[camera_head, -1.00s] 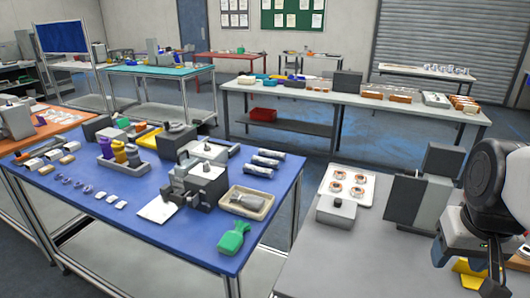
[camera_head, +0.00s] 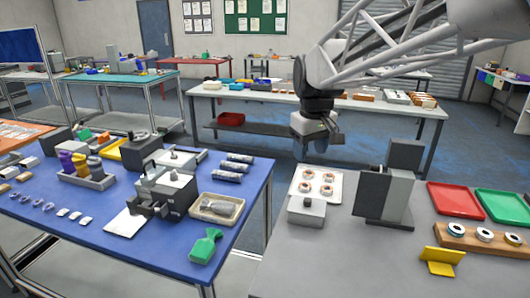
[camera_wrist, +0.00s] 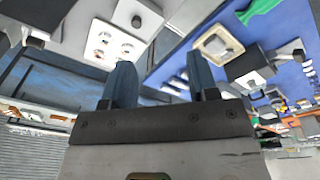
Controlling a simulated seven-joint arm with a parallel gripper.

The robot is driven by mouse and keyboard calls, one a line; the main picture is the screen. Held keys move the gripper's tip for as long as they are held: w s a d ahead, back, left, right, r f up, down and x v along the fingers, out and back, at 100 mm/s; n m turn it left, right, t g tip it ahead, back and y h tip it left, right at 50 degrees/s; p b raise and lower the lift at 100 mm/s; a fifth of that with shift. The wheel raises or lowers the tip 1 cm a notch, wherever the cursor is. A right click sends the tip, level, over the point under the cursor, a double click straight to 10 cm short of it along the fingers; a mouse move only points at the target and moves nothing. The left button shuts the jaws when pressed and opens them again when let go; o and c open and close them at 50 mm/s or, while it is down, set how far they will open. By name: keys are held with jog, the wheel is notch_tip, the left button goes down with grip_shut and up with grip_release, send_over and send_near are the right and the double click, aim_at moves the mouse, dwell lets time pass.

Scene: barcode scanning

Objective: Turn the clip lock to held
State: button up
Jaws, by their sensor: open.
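My gripper (camera_head: 318,142) is open and empty, pointing down in the air beyond the white tray at the back of the grey table. Its two dark fingers (camera_wrist: 162,72) stand apart in the wrist view with nothing between them. No part is clearly recognisable as the clip lock. A small grey box with a dark knob (camera_head: 306,210) sits at the grey table's left edge; it also shows in the wrist view (camera_wrist: 138,14). A grey machine with levers (camera_head: 166,190) stands on the blue table, also visible in the wrist view (camera_wrist: 250,68). Any lock position is too small to read.
A white tray (camera_head: 298,190) holds several ringed parts. A tall dark grey block (camera_head: 385,190) stands right of it. Red (camera_head: 455,200) and green (camera_head: 503,206) trays, a wooden holder (camera_head: 455,238) and a yellow stand (camera_head: 440,261) lie further right. The grey table's front is bare.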

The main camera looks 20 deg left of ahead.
jog(key=w+a+f+n, duration=0.1)
jog(key=w+a+n, duration=0.3)
jog(key=a, duration=0.8)
jog(key=n+g, duration=0.1)
jog(key=n, duration=0.4)
send_over(173, 172)
jog(key=shift+h, duration=0.3)
jog(key=f, duration=0.8)
jog(key=shift+a+f, duration=0.2)
jog(key=shift+f, duration=0.1)
jog(key=shift+w+f, duration=0.1)
jog(key=shift+f, duration=3.8)
jog(key=c, duration=0.9)
